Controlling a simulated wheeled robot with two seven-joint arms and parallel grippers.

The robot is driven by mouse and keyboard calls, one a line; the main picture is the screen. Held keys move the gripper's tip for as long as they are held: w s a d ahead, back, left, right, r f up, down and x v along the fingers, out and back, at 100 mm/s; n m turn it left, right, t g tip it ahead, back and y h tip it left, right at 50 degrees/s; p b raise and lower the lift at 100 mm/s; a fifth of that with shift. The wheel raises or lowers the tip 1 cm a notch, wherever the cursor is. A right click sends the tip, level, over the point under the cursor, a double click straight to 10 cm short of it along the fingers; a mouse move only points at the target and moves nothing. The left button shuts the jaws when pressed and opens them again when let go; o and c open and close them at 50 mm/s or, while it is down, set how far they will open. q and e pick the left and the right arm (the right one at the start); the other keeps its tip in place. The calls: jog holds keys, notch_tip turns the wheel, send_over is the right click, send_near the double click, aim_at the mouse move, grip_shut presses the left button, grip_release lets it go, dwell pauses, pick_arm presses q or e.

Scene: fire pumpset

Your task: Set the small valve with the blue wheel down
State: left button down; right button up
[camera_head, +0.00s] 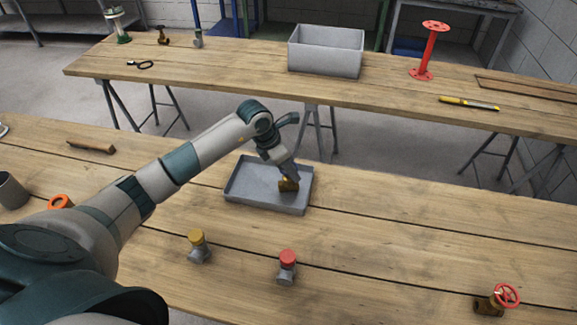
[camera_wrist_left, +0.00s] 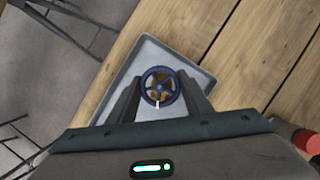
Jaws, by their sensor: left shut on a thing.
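The small valve with the blue wheel shows in the left wrist view (camera_wrist_left: 160,86), its wheel facing the camera between the two fingers. In the head view its brass body (camera_head: 288,185) shows under my left gripper (camera_head: 287,174), over the right part of the grey tray (camera_head: 240,202). My left gripper also shows in the left wrist view (camera_wrist_left: 158,98) and is shut on the valve. The wheel is hidden by the gripper in the head view. I cannot tell whether the valve touches the tray floor. My right gripper is not in view.
On the near table stand a yellow-capped fitting (camera_head: 198,247), a red-capped fitting (camera_head: 287,267) and a red-wheel valve (camera_head: 497,300). A wooden-handled tool (camera_head: 91,146) lies at left. The far table holds a grey bin (camera_head: 326,50) and a red flanged pipe (camera_head: 429,50).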

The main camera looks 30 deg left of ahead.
pick_arm(q)
jog(key=c, duration=0.9)
grip_release()
jog(key=shift+f, duration=0.1)
jog(key=shift+r, duration=0.2)
jog(key=shift+s+a+r, duration=0.1)
jog(key=shift+r, duration=0.1)
jog(key=shift+b+v, duration=1.8)
jog(key=shift+v, duration=3.9)
